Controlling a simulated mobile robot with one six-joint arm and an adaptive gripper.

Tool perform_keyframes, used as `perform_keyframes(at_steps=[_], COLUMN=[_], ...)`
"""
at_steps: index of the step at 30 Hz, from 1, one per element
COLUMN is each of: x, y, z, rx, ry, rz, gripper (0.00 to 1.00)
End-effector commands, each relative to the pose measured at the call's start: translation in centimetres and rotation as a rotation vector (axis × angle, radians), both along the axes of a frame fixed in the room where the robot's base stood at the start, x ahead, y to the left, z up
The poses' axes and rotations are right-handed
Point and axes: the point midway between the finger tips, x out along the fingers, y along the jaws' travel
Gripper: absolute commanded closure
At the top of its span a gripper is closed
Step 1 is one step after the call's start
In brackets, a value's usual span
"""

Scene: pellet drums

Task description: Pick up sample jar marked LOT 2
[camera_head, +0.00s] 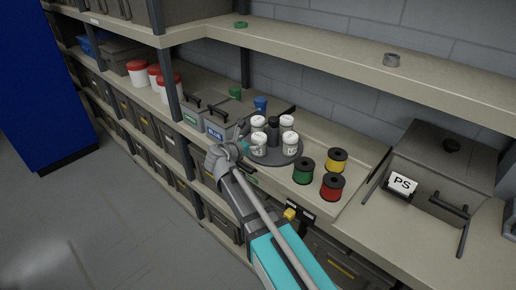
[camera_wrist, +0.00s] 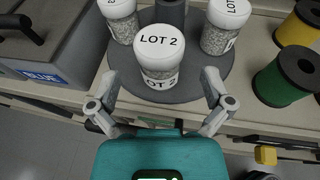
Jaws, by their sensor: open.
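The sample jar marked LOT 2 (camera_wrist: 160,55) has a white lid with black lettering and a clear body of grey pellets. It stands upright at the near edge of a round dark tray (camera_wrist: 207,82) with a dark centre post. In the head view, several white-lidded jars stand on the round tray (camera_head: 275,158), and the arm partly covers its near left side. My gripper (camera_wrist: 160,93) is open, with one finger on each side below the LOT 2 jar in the wrist view. The fingers look apart from the jar, and nothing is between them.
Two other jars (camera_wrist: 118,20) (camera_wrist: 224,26) flank the LOT 2 jar on the tray. Green (camera_head: 303,171), yellow (camera_head: 337,160) and red (camera_head: 332,186) spools stand to the right. A grey bin labelled BLUE (camera_head: 217,125) stands to the left. An upper shelf (camera_head: 300,52) runs above and behind.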

Motion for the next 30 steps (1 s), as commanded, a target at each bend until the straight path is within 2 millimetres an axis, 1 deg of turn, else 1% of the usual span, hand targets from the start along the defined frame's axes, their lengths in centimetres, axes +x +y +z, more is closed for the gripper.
perform_keyframes(at_steps=[1,4,17,20,30], x=[0.5,0.8,1.0,1.6,4.8], y=[-0.2,-0.4,-0.4,-0.6,-2.1], z=[-0.3,-0.3,-0.4,-0.6,-1.7], rx=[0.0,0.0,0.001,0.001,0.001], ry=[0.0,0.0,0.001,0.001,0.001], rz=[-0.001,0.0,0.001,0.001,0.001], gripper=[0.0,0.0,0.0,0.0,0.0])
